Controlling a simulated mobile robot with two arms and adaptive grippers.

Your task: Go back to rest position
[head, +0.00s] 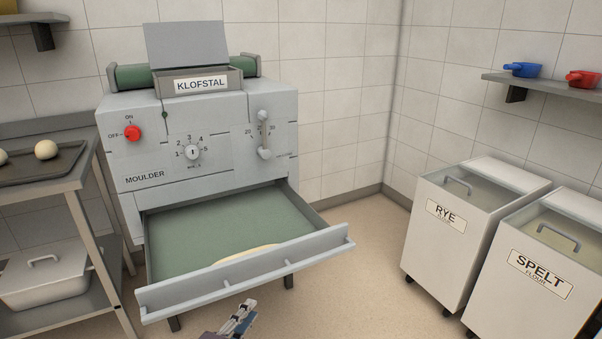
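My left gripper (241,315) shows at the bottom edge, below and in front of the moulder's tray. Only its front end is in view, small and angled, and I cannot tell whether its fingers are open or shut. No object shows in it. My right gripper is out of view. The grey moulder (150,160) stands against the wall with its green-lined tray (190,232) extending forward. A pale piece of dough (248,254) lies in the tray, partly hidden behind the front rail. The KLOFSTAL hopper on top has its lid raised.
A steel table (70,192) with a dark tray of dough balls (46,149) stands at left, a lidded white tub (45,275) below. RYE (445,235) and SPELT (530,290) bins stand at right, under a shelf with blue and red scoops. Floor between moulder and bins is clear.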

